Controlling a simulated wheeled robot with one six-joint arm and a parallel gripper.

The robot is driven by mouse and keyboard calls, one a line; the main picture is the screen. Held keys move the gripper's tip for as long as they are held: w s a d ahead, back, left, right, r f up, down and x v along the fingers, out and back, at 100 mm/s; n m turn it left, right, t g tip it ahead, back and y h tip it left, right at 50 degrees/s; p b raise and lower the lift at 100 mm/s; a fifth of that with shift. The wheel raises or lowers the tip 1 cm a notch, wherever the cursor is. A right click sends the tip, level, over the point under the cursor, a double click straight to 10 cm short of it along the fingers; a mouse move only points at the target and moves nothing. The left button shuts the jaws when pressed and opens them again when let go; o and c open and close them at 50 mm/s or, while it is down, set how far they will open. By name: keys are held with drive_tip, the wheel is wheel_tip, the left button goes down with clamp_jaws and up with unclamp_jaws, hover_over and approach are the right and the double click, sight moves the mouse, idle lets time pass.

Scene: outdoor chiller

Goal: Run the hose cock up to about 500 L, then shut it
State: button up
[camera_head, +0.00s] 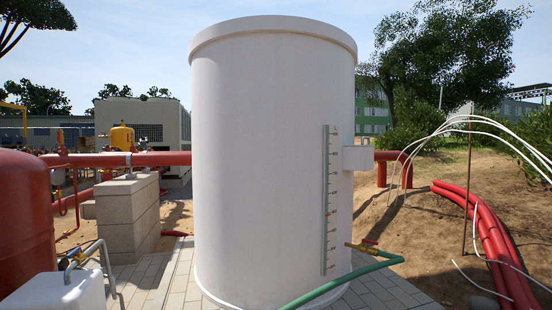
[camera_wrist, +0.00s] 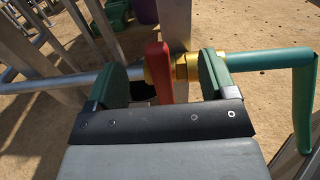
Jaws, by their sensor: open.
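My gripper (camera_wrist: 162,78) is open in the wrist view, its two green-padded fingers apart. A red lever (camera_wrist: 159,60) stands between them, with a gap on the left; I cannot tell whether it touches either pad. A brass cock body (camera_wrist: 182,68) sits just right of the lever, partly behind the right finger, and a green hose (camera_wrist: 272,60) leads off it and bends down. In the head view a brass cock with a red handle (camera_head: 370,243) and green hose (camera_head: 345,281) shows by the white tank (camera_head: 262,150). The tank's gauge strip (camera_head: 329,200) has figures too small to read. My gripper does not show there.
A grey pipe (camera_wrist: 45,74) and metal posts (camera_wrist: 175,24) stand close around the gripper. In the head view a concrete block wall (camera_head: 128,215) and red vessel (camera_head: 24,222) stand left. Red pipes (camera_head: 490,240) and white cables lie right. Paving surrounds the tank's foot.

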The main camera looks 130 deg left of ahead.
drive_tip(key=v, duration=0.7)
idle(0.3)
drive_tip(key=shift+w+a, duration=0.1)
drive_tip(key=shift+w, duration=0.05)
drive_tip(key=p+v, duration=0.2)
drive_tip(key=v, duration=1.1)
drive_tip(key=s+a+r+m+t+y+p, duration=0.15)
drive_tip(key=a+r+p, duration=0.3)
drive_tip(key=r, duration=0.45)
drive_tip(key=a+r+m+t+y+p, duration=0.25)
drive_tip(key=r+p, duration=0.25)
drive_tip(key=r, duration=0.4)
drive_tip(key=s+a+r+m+t+y+p, duration=0.1)
drive_tip(key=a+r+y+p, duration=0.3)
drive_tip(key=r, duration=0.6)
drive_tip(key=s+a+r+m+t+y+p, duration=0.3)
drive_tip(key=a+r+p, duration=0.5)
drive_tip(key=r, duration=0.3)
drive_tip(key=s+a+r+m+t+y+p, duration=0.3)
drive_tip(key=s+a+r+t+p, duration=0.3)
drive_tip(key=a+r, duration=0.4)
wheel_tip(320, 180, up, 2)
drive_tip(key=shift+r+y+p, duration=0.15)
drive_tip(key=shift+y+p, duration=0.15)
drive_tip(key=shift+p, duration=0.55)
